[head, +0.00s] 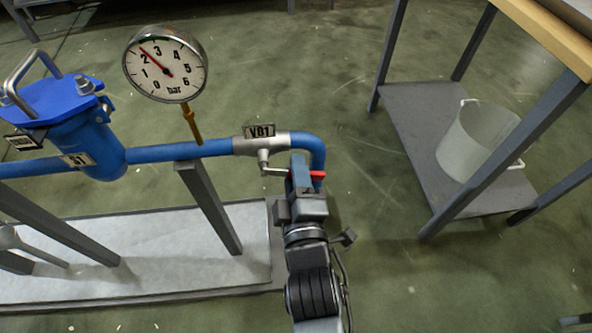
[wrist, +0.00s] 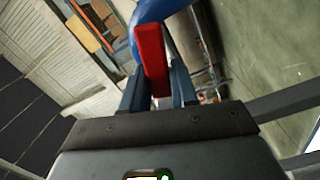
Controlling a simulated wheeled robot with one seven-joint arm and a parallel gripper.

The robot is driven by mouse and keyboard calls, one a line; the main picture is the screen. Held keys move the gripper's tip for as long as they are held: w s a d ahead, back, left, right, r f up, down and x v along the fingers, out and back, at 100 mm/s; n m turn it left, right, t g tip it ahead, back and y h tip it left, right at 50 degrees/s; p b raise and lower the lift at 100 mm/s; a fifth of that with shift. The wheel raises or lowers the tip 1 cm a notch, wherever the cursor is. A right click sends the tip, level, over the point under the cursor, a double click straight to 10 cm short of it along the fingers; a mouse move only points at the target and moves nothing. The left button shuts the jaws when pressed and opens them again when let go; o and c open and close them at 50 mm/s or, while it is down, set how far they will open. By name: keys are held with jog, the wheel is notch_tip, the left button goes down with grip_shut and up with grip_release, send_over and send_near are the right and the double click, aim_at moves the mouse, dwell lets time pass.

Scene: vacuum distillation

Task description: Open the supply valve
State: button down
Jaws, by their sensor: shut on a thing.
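The supply valve, tagged V01 (head: 260,131), sits on the blue pipe in the head view, just left of the pipe's bend. Its lever runs right from the valve stem (head: 264,158) and ends in a red handle (head: 317,174). My gripper (head: 302,172) is at the lever, below the bend, and hides part of it. In the wrist view the red handle (wrist: 151,58) stands between the two fingers of my gripper (wrist: 158,88), which are shut on it. The lever looks roughly in line with the straight pipe run.
A blue filter housing (head: 85,135) stands on the pipe at left. Grey posts (head: 210,208) rise from a pale plinth (head: 190,245). A table with a bucket (head: 475,140) on its shelf stands right; floor lies between.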

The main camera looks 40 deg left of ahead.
jog(key=c, duration=1)
grip_release()
jog(key=shift+o, duration=0.2)
jog(key=p+v, duration=0.2)
jog(key=v, duration=0.5)
jog(key=shift+s+d, duration=0.25)
jog(key=shift+s, duration=0.05)
